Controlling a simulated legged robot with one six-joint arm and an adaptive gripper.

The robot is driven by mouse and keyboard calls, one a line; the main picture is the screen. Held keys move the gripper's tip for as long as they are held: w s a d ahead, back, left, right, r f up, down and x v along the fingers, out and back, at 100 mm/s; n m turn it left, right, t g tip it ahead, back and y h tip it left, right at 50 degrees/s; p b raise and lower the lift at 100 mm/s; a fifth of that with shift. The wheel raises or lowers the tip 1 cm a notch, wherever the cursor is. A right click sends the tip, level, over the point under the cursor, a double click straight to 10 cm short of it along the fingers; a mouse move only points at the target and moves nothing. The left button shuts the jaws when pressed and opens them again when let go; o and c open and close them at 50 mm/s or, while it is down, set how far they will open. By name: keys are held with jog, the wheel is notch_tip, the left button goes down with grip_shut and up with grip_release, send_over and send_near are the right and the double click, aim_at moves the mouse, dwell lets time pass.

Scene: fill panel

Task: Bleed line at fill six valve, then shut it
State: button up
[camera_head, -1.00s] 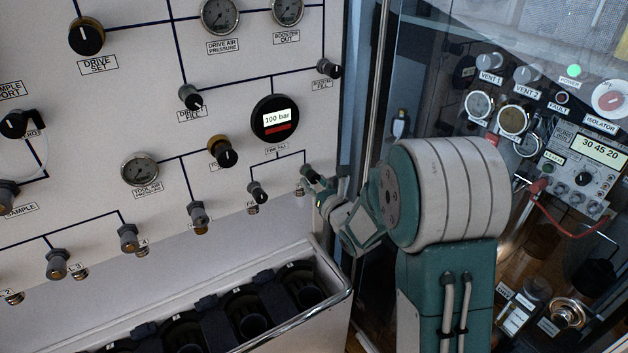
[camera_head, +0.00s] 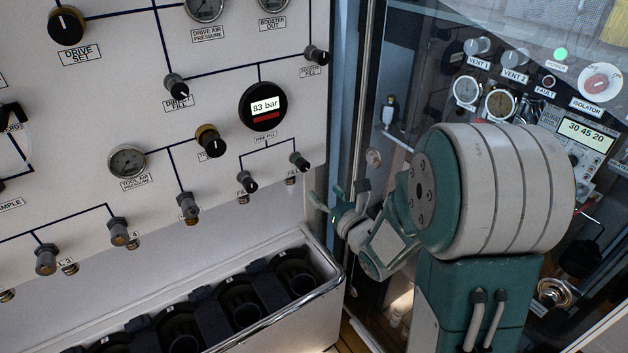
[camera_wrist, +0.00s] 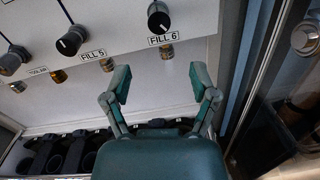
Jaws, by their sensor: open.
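The fill six valve (camera_wrist: 159,17) is a black knob with a white mark, above its FILL 6 label in the wrist view. In the head view it is the right-hand small knob (camera_head: 299,161) under the digital gauge (camera_head: 264,106), which reads 83 bar. My gripper (camera_wrist: 161,84) is open and empty. Its fingers stand apart, below and in front of the knob, not touching it. In the head view my gripper (camera_head: 344,200) is to the right of and below the knob. A brass fitting (camera_wrist: 167,51) hangs under the FILL 6 label.
The fill five knob (camera_wrist: 71,41) is to the left. Below the panel is a rack with dark round slots (camera_head: 246,313) and a metal rail (camera_head: 318,284). A glass panel edge (camera_head: 369,110) and an instrument console (camera_head: 580,136) are on the right.

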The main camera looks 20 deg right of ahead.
jog(key=shift+v, duration=1)
dwell(7.0)
